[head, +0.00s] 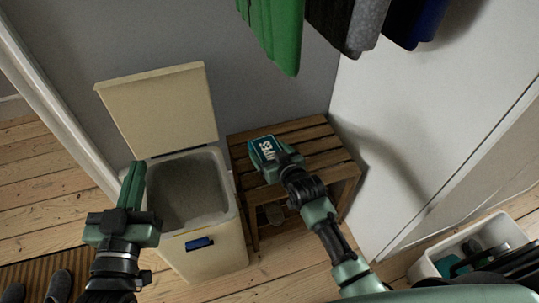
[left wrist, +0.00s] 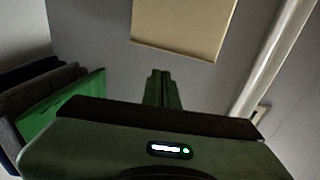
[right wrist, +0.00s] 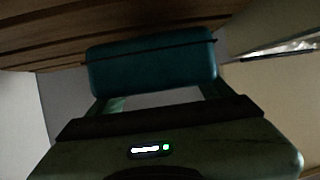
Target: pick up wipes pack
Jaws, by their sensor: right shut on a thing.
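The wipes pack (head: 263,149) is a teal block with white lettering, over the left part of the slatted wooden bench (head: 318,138) in the head view. My right gripper (head: 276,160) is shut on it. In the right wrist view the pack (right wrist: 150,65) sits between the fingers, with bench slats behind it. I cannot tell whether it touches the slats. My left gripper (head: 132,185) is shut and empty, at the left side of the open cream bin (head: 217,250). Its fingers also show together in the left wrist view (left wrist: 161,88).
The bin's lid (head: 160,108) stands up against the wall. Green, grey and blue cloths (head: 275,35) hang above the bench. A white crate (head: 470,245) with things in it stands at lower right. Slippers (head: 58,286) lie on a mat at lower left.

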